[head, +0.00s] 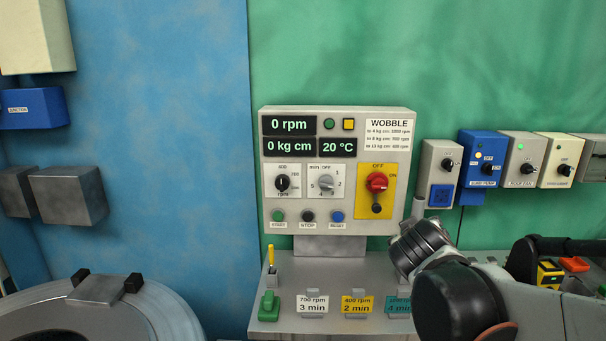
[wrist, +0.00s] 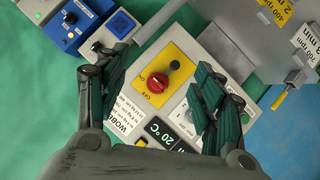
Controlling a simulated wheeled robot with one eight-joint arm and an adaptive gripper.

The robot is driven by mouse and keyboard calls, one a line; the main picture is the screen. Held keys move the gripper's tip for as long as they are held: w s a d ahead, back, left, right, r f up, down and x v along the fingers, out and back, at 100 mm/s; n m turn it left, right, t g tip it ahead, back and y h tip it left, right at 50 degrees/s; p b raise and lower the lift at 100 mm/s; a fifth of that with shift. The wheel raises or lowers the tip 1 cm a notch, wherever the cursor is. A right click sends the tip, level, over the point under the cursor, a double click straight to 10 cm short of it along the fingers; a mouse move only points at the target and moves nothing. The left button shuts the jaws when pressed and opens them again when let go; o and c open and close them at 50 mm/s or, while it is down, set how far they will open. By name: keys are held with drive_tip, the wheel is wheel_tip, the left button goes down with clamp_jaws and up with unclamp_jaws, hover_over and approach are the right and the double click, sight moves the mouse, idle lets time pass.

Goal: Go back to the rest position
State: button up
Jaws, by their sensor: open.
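My gripper (wrist: 158,78) is open and empty in the wrist view. Its dark fingers with green ribbed pads stand wide apart. The red rotary switch (wrist: 157,82) on its yellow plate shows between the fingers, with a gap around it. The same red switch (head: 376,181) is on the right of the grey control panel (head: 411,150) in the head view. Black parts of my arm fill the lower right of the head view, in front of the panel's right side. I cannot make out the gripper's fingers there.
A shelf below the panel holds a green block (head: 269,306) and label cards, including a white card (head: 312,304) and a yellow card (head: 357,304). Switch boxes, including a blue one (head: 482,160), line the right wall. A round metal drum (head: 150,312) stands at lower left.

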drive_tip(key=s+a+f+m+g+y, duration=0.1)
drive_tip(key=s+f, duration=0.3)
drive_tip(key=s, duration=0.7)
drive_tip(key=s+a+f+m+g+y, duration=0.1)
drive_tip(key=s+a+f+g+y, duration=0.2)
drive_tip(key=s, duration=0.8)
wheel_tip(320, 180, down, 2)
drive_tip(key=shift+s+a+f+m+g+y, duration=0.15)
drive_tip(key=shift+a+m+g+y, duration=0.05)
drive_tip(key=shift+m+g+y, duration=0.25)
